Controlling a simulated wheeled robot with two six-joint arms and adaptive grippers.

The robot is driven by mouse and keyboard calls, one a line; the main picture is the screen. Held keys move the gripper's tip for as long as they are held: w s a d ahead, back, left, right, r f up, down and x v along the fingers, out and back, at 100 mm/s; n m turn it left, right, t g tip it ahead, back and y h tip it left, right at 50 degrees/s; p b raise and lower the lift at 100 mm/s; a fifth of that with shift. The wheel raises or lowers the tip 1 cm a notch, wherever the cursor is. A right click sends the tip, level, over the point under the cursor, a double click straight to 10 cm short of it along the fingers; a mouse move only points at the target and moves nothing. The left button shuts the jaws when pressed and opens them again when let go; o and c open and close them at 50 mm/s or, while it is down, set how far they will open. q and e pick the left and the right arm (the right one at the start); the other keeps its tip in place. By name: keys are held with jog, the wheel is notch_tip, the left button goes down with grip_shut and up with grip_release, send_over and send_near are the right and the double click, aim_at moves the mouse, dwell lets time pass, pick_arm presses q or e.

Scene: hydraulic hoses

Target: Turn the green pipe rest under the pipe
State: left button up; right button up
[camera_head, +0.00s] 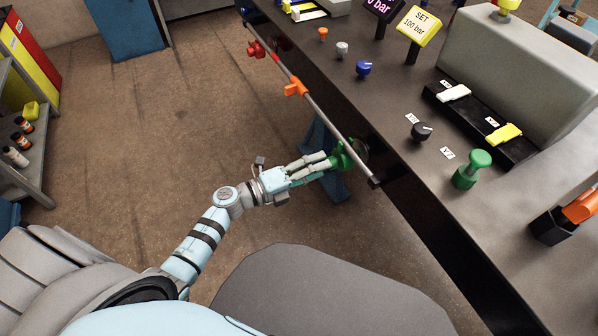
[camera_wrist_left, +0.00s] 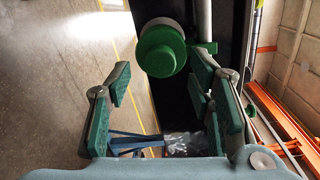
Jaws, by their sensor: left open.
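The green pipe rest (camera_head: 345,156) is near the lower end of the grey pipe (camera_head: 326,118) along the bench's front edge. In the left wrist view, the rest (camera_wrist_left: 163,52) shows its round green knob facing me, with the pipe (camera_wrist_left: 205,22) just to its right. My left gripper (camera_head: 327,163) is open, its fingers pointing at the rest. In the wrist view the fingers (camera_wrist_left: 160,82) are spread to either side, below the knob; contact cannot be told. My right gripper is not in view.
An orange rest (camera_head: 296,88) and a red rest (camera_head: 257,50) sit farther along the pipe. The dark bench carries knobs, signs, a green valve-like part (camera_head: 472,170) and a grey block (camera_head: 520,70). Open floor (camera_head: 190,120) lies left of the bench. A shelf (camera_head: 35,150) stands at far left.

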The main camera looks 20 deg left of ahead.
pick_arm(q)
jog(key=v, duration=0.9)
jog(key=shift+s+a, duration=0.2)
jog(key=shift+s, duration=0.05)
